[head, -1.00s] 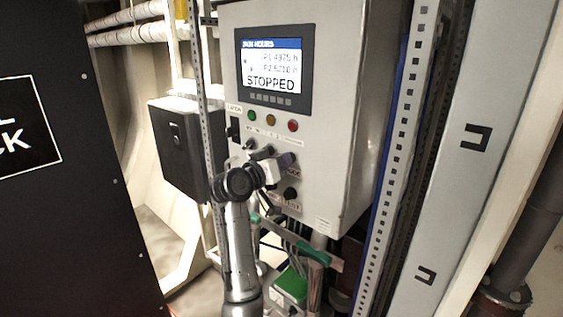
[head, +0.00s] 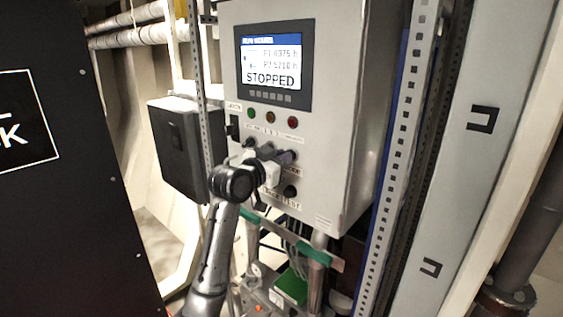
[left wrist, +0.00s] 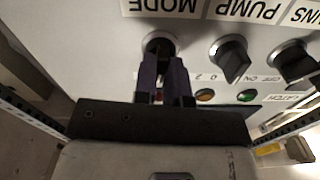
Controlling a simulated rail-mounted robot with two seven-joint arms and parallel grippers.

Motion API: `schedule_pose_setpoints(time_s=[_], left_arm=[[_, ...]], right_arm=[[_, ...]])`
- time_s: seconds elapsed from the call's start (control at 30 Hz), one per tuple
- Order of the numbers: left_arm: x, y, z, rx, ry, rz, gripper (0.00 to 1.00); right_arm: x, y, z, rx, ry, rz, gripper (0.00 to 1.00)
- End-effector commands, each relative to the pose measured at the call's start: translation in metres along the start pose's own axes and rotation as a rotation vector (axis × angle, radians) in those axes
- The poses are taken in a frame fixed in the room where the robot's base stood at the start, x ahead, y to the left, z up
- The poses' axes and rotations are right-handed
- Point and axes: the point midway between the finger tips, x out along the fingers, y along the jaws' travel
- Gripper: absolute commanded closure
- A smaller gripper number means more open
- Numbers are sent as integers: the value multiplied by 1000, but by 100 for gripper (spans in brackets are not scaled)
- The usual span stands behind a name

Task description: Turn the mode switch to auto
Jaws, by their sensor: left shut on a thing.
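The mode switch (left wrist: 161,44) is a round selector with a light ring, beside the MODE label in the left wrist view, which is upside down. The dark fingers of my left gripper (left wrist: 165,64) are shut on its knob and hide most of it, so its exact setting cannot be read. In the head view my left gripper (head: 285,158) reaches the panel of the grey control cabinet (head: 345,130), below the red lamp (head: 292,122). My right gripper is not in view.
The pump switch (left wrist: 231,60) and another black selector (left wrist: 292,62) sit close beside my fingers. The cabinet screen (head: 272,68) reads STOPPED. A black knob (head: 290,192) is below my gripper. A perforated upright (head: 400,160) stands right of the cabinet.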

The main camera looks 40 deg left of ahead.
Motion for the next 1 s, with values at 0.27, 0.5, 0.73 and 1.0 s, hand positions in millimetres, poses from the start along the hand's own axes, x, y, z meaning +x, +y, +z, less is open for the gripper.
schedule_pose_setpoints(time_s=[0.27,0.5,0.73,1.0], left_arm=[[0,0,-1,260,-2,-2,100],[0,1,-1,442,-2,0,100],[0,2,0,562,-2,1,100],[0,2,0,630,0,0,100]], right_arm=[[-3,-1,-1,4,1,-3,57],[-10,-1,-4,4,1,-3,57],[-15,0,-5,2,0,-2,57],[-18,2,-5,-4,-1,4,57]])
